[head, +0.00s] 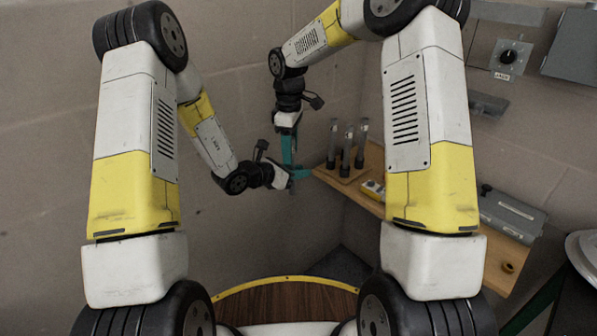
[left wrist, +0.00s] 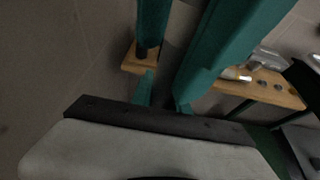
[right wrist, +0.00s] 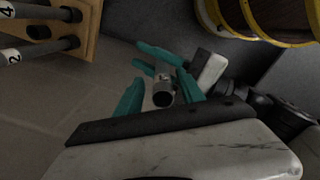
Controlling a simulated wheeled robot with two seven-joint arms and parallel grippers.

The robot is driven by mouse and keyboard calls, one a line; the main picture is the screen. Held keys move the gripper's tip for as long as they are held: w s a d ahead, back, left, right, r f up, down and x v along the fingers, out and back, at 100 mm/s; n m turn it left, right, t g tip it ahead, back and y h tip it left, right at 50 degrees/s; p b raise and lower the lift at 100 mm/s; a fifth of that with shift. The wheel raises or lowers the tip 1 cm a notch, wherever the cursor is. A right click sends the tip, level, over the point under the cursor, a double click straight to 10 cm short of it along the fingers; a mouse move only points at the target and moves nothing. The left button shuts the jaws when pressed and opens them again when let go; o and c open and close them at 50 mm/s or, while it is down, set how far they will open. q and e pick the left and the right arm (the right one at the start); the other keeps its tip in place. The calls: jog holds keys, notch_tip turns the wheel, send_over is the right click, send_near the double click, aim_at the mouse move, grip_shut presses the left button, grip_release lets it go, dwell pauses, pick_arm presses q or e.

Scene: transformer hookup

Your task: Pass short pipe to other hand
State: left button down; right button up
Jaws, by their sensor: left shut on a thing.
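The short pipe (right wrist: 162,94) is a grey tube with a dark open end, seen nearly end-on in the right wrist view. My left gripper (head: 297,176) is shut on it; its teal fingers also show behind the pipe in the right wrist view (right wrist: 160,58). My right gripper (head: 289,160) reaches down from above, close to the left one. In the right wrist view its teal fingers (right wrist: 160,86) stand open on either side of the pipe, with gaps visible. In the head view the pipe is too small and hidden to make out.
Several labelled grey tubes (head: 347,150) stand upright in a wooden rack (head: 341,174) just right of the grippers. A round wooden top with a yellow rim (head: 285,300) lies below.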

notch_tip(320, 180, up, 12)
jog(key=shift+f, duration=0.15)
jog(key=s+d+r+m+t, duration=0.1)
jog(key=s+d+r+m, duration=0.25)
jog(key=s, duration=0.35)
jog(key=s+d+r+m+t, duration=0.2)
jog(key=s+d+r+m, duration=0.15)
jog(key=s, duration=0.35)
jog(key=s+d+f+m+t+y, duration=0.1)
jog(key=s+d+m, duration=0.1)
jog(key=s, duration=0.5)
jog(key=s+d+f+m+t+y, duration=0.1)
jog(key=s+d+f+m+t, duration=0.1)
jog(key=s, duration=0.5)
jog(key=shift+s+d+m, duration=0.25)
jog(key=shift+d+m, duration=0.35)
jog(key=shift+m, duration=0.8)
jog(key=shift+r, duration=0.1)
